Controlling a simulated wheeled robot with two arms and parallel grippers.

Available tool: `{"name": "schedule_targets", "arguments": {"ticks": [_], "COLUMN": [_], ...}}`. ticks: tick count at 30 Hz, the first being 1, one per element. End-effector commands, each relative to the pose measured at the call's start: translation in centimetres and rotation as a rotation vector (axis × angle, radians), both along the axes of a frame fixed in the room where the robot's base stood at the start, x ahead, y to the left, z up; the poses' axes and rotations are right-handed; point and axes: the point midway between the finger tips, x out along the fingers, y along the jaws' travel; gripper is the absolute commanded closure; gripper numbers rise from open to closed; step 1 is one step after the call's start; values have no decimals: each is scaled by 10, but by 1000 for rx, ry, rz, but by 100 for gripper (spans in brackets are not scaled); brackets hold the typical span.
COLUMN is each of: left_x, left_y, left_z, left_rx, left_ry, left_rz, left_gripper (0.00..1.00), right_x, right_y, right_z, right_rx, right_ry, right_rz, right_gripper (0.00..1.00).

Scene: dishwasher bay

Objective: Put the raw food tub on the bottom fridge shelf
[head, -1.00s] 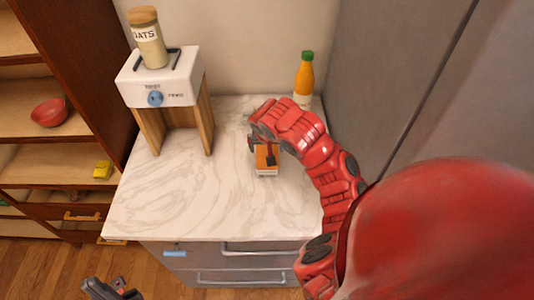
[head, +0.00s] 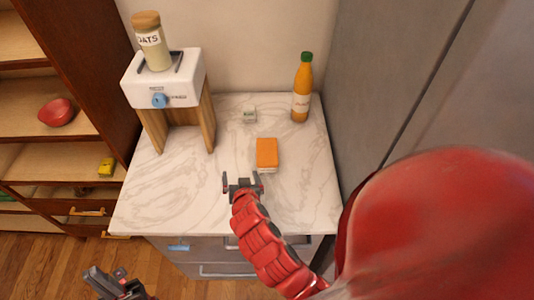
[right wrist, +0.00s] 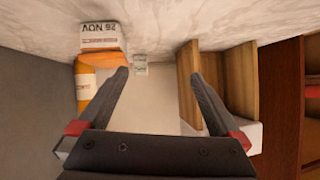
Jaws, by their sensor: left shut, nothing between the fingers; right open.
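A small tub with an orange lid (head: 267,153) and a white front stands on the marble counter. It also shows upside down in the right wrist view (right wrist: 103,40), with "NOV" on its label. My right gripper (head: 242,178) is open and empty, low over the counter, in front of the tub and a little left of it, apart from it. Its two fingers (right wrist: 158,85) are spread in the right wrist view, with the tub beyond them at the upper left. My left gripper (head: 108,278) is shut and empty, below the counter's front left corner. No open fridge shelf shows.
An orange bottle (head: 301,90) and a small white item (head: 249,114) stand behind the tub. A white dispenser (head: 162,80) on wooden legs holds an oats jar (head: 150,42). A grey tall panel (head: 385,90) bounds the right; wooden shelves (head: 60,158) stand left.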

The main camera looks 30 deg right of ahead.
Motion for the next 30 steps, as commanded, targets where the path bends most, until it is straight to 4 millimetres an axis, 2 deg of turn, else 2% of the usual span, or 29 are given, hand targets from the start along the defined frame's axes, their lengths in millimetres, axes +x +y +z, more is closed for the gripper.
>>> {"name": "schedule_targets", "arguments": {"ticks": [1,4,6,9,14,21,27,30], "left_x": [0,0,0,0,0,0,0,0], "left_y": [0,0,0,0,0,0,0,0], "left_z": [4,6,7,3,-21,-70,-103,-94], "left_rx": [0,0,0,0,0,0,0,0], "left_ry": [0,0,0,0,0,0,0,0], "left_rz": [0,0,0,0,0,0,0,0], "left_gripper": [100,100,100,100,100,100,100,100], "right_x": [-19,-45,-56,-62,-46,-9,15,25], "right_y": [-11,-36,-47,-57,-69,-91,-105,-111], "right_z": [1,8,13,14,2,-18,-27,-26], "right_rx": [-37,-117,-157,-189,-194,-194,-196,-194], "right_ry": [-8,-29,-36,-41,-47,-50,-49,-40], "right_rz": [-28,-81,-105,-122,-130,-128,-125,-124], "right_gripper": [0,0,0,0,0,0,0,0]}}
